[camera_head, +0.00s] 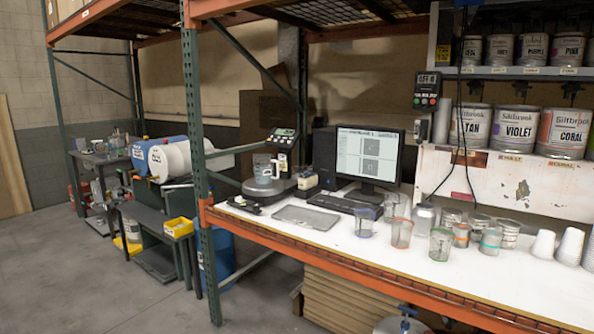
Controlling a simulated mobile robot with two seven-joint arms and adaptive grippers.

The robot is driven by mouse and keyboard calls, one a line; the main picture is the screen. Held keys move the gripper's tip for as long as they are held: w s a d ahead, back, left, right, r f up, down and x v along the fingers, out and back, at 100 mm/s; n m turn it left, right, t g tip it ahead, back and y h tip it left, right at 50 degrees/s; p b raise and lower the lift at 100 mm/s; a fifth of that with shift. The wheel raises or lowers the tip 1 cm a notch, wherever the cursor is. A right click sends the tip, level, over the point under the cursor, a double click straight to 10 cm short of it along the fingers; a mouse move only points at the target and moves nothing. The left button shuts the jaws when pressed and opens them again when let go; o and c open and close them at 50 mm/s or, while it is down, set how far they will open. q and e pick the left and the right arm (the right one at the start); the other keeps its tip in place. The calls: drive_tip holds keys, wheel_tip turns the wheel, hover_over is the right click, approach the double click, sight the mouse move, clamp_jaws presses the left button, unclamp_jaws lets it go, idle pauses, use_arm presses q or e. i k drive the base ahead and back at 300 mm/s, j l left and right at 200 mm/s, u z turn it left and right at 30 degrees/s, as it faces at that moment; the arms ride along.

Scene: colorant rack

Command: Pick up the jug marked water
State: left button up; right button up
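A clear jug-like vessel (264,167) stands on a round dark scale or mixer base (268,190) at the left end of the white workbench (470,295). It looks upright, with a pale handle or label on its right side. No mark reading water is legible on it or on any other vessel in view. Several clear cups and beakers stand along the middle of the bench, some with coloured bands, such as the green-rimmed one (440,244). Neither of my grippers is in view.
A grey tray (306,217), a keyboard (345,203) and a monitor (368,155) occupy the bench's left half. White cup stacks (570,246) stand at right. Labelled paint cans (515,130) fill the shelves above. A green rack post (194,110) rises at the bench's left end. Open floor lies left.

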sight(262, 165)
drive_tip(key=i+j+z, duration=0.2)
drive_tip(key=i+z, duration=0.15)
drive_tip(key=i+j+z, duration=0.55)
drive_tip(key=i+j, duration=0.6)
drive_tip(key=j, duration=0.1)
